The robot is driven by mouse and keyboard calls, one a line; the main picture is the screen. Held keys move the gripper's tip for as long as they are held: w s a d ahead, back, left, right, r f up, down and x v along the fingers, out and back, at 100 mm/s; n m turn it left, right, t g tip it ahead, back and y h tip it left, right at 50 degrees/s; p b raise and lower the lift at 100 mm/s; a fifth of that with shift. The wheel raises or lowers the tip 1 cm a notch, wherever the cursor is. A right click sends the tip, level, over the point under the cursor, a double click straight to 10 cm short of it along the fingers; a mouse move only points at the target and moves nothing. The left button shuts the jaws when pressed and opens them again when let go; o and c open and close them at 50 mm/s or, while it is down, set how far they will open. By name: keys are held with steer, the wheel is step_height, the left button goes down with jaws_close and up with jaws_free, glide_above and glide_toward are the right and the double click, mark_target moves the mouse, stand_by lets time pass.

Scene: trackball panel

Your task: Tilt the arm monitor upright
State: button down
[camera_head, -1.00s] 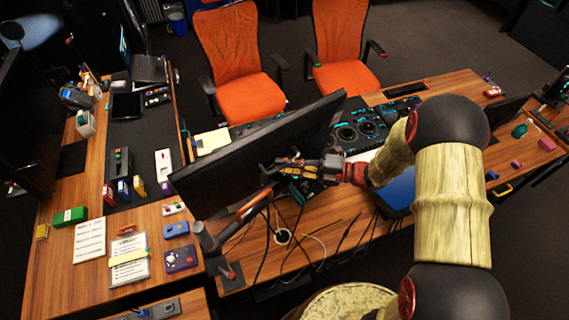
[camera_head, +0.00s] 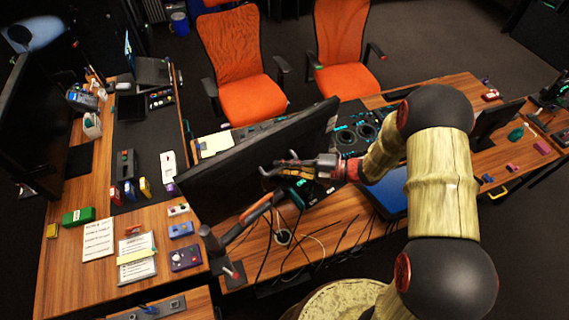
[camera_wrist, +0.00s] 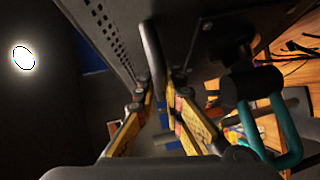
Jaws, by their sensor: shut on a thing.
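The arm monitor (camera_head: 235,160) is a wide dark panel above the middle desk, seen from behind in the head view and slanting up to the right. Its jointed support arm (camera_head: 254,211), with an orange-brown link, rises from a post at the desk's near-left corner. My gripper (camera_head: 270,174) is at the monitor's back, near its lower middle. In the wrist view its yellow-sided fingers (camera_wrist: 157,88) are closed together on a thin dark part of the monitor, beside the perforated back (camera_wrist: 108,32). The exact contact is partly hidden in shadow. The monitor's screen side is hidden.
A console with round dials (camera_head: 358,136) lies right of the monitor. The left desk holds papers (camera_head: 98,239) and small boxes. Two orange chairs (camera_head: 240,75) stand behind.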

steer(key=shift+w+r, duration=0.1)
steer(key=shift+w, duration=0.1)
steer(key=c, duration=2)
jaws_free()
steer(key=shift+a, duration=0.1)
steer(key=shift+o, duration=0.6)
steer(key=v, duration=1.2)
steer(key=shift+s, duration=0.1)
